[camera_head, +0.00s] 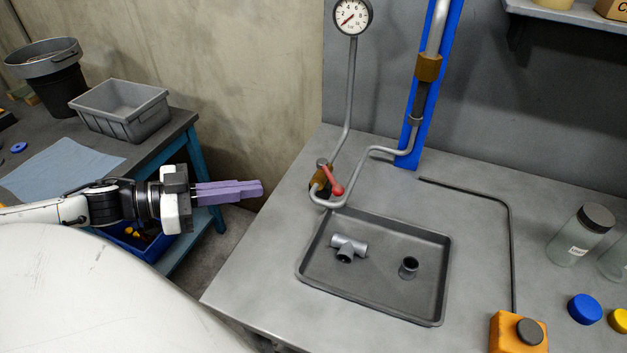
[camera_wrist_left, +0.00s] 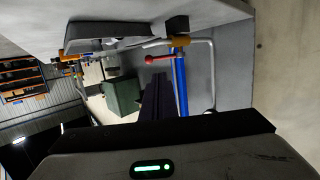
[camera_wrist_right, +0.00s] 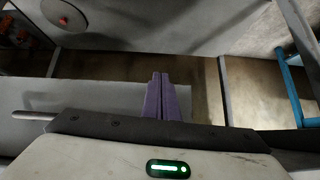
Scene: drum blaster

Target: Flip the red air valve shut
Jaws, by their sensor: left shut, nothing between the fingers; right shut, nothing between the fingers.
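The red air valve handle (camera_head: 332,180) sits on a brass valve body (camera_head: 321,178) in the grey pipe, just behind the grey tray. It slants down and to the right. The red handle (camera_wrist_left: 160,59) also shows in the left wrist view, beyond my fingers, with a round end pointing left. My left gripper (camera_head: 261,189) is shut and empty. In the head view its purple fingers point right at the valve, a clear gap short of it. My right gripper (camera_wrist_right: 160,76) is shut and empty in its wrist view, and is not in the head view.
A grey tray (camera_head: 437,290) with two pipe fittings lies before the valve. A pressure gauge (camera_head: 352,16) stands above it. An orange box with a black knob (camera_head: 529,331), jars and caps are at right. A side bench with a grey bin (camera_head: 128,107) is at left.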

